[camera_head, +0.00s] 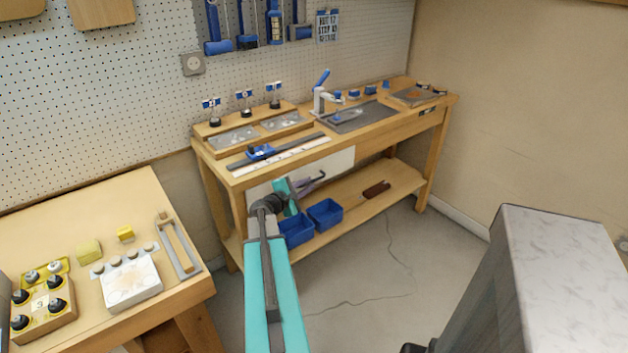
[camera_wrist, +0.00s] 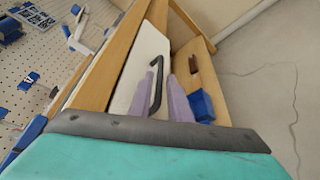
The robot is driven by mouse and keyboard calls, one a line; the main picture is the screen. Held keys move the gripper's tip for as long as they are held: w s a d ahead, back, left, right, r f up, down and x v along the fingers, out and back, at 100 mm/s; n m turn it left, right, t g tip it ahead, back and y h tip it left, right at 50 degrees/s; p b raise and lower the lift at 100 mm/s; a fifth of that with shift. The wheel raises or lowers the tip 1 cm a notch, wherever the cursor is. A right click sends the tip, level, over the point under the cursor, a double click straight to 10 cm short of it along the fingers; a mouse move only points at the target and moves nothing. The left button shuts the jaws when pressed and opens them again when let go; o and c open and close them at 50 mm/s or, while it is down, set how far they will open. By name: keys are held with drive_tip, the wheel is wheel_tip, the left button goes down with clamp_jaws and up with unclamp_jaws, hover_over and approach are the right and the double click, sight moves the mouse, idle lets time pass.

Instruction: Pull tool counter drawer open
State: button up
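The tool counter is the wooden bench (camera_head: 222,178) along the pegboard wall. Its white drawer front (camera_head: 338,165) is under the top and looks closed. The dark bar handle (camera_head: 318,177) stands out from the front and also shows in the wrist view (camera_wrist: 157,92). My gripper (camera_head: 304,187) is in front of the drawer at the handle. In the wrist view its two purple fingers (camera_wrist: 168,88) are apart, with the handle beside the left finger, partly overlapping it. I cannot tell whether they touch.
Blue bins (camera_head: 325,214) and a brown tool (camera_head: 376,190) lie on the lower shelf. A second wooden table (camera_head: 80,200) stands at left, a grey-topped block (camera_head: 560,260) at right.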

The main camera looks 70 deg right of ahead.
sight(313, 181)
drive_tip(key=shift+p+x, duration=0.5)
drive_tip(key=shift+x, duration=2.4)
drive_tip(key=shift+c, duration=0.3)
clamp_jaws()
